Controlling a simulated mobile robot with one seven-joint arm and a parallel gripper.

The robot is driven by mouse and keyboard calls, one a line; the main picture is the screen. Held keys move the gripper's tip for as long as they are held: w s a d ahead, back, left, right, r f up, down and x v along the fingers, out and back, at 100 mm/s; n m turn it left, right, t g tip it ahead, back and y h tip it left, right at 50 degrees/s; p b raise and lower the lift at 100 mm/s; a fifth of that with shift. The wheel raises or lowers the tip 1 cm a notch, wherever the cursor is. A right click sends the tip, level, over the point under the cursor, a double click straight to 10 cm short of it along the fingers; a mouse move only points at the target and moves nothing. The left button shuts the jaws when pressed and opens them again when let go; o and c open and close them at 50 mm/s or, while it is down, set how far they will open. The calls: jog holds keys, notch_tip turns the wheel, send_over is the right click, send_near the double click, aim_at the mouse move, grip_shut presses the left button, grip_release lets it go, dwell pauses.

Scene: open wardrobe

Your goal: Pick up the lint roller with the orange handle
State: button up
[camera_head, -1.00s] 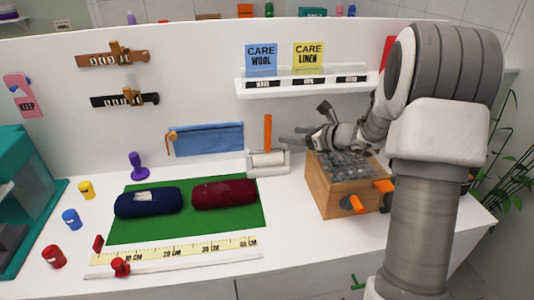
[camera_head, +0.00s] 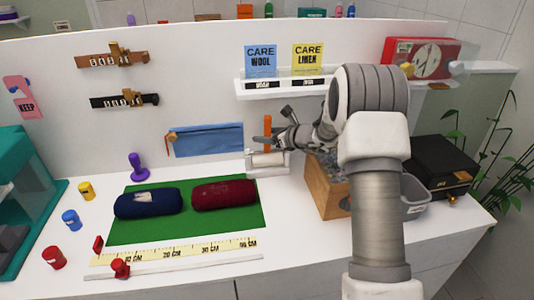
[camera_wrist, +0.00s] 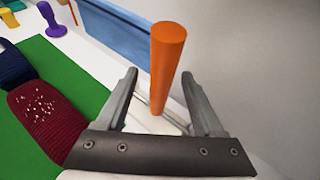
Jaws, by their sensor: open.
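The lint roller's orange handle (camera_head: 267,127) stands upright in the head view, above its white roller (camera_head: 268,158) in a white holder at the back of the counter. My gripper (camera_head: 262,141) is at the handle, coming from the right. In the wrist view the orange handle (camera_wrist: 167,60) stands between and beyond the two open fingers of my gripper (camera_wrist: 163,92). I cannot tell whether either finger touches it. The lower part of the roller is hidden behind my gripper in the wrist view.
A green mat (camera_head: 165,228) with a navy roll (camera_head: 148,203) and a dark red roll (camera_head: 224,194) lies left of the holder. A wooden box (camera_head: 322,190) stands to the right, partly behind my arm. A white shelf (camera_head: 285,88) hangs above.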

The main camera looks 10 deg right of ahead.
grip_shut()
dwell(0.3)
jog(key=shift+r, duration=0.1)
